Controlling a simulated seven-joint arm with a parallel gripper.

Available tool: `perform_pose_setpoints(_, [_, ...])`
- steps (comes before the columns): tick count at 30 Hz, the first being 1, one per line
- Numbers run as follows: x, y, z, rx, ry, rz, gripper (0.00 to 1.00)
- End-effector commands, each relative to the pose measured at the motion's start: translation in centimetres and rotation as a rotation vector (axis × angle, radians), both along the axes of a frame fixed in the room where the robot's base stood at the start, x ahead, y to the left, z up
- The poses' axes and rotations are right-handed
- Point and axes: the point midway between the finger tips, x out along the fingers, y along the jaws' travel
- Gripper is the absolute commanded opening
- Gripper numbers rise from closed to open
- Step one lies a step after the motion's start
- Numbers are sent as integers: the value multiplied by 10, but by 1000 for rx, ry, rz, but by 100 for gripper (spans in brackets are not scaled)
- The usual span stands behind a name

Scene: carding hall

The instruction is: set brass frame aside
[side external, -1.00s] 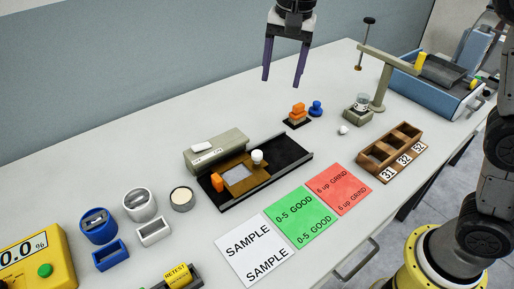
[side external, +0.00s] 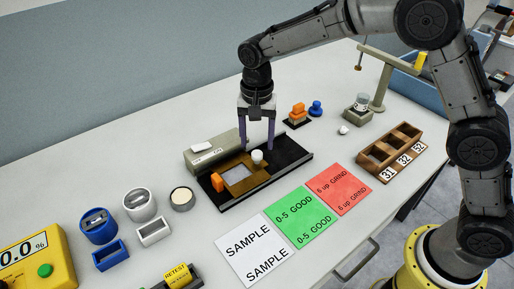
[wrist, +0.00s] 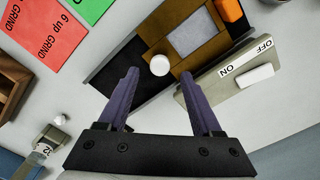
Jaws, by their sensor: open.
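The brass frame (side external: 262,180) lies on the black tray (side external: 295,158). It surrounds a grey panel, with an orange block at its left end and a white knob (side external: 257,156) at its right end. In the wrist view the frame (wrist: 212,50) is at the top, and the knob (wrist: 160,65) shows between my fingertips. My gripper (side external: 257,147) is open and empty, fingers pointing down close to the knob. I cannot tell the exact height of the fingertips, or whether they are beside the knob.
A grey-green box (side external: 215,150) with an ON/OFF label stands close behind the tray. White SAMPLE (side external: 255,248), green (side external: 300,217) and red (side external: 337,188) cards lie in front. A wooden divided box (side external: 390,150) and an orange-topped piece (side external: 298,115) stand to the right.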

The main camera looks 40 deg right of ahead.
Motion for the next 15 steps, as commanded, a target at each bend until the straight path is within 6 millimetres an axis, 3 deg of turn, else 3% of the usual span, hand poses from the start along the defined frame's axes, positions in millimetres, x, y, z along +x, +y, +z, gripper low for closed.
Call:
perform_pose_setpoints(6, [0,0,-27,-1,1,0,66])
perform_pose_setpoints(15, [0,0,-35,0,0,0,66])
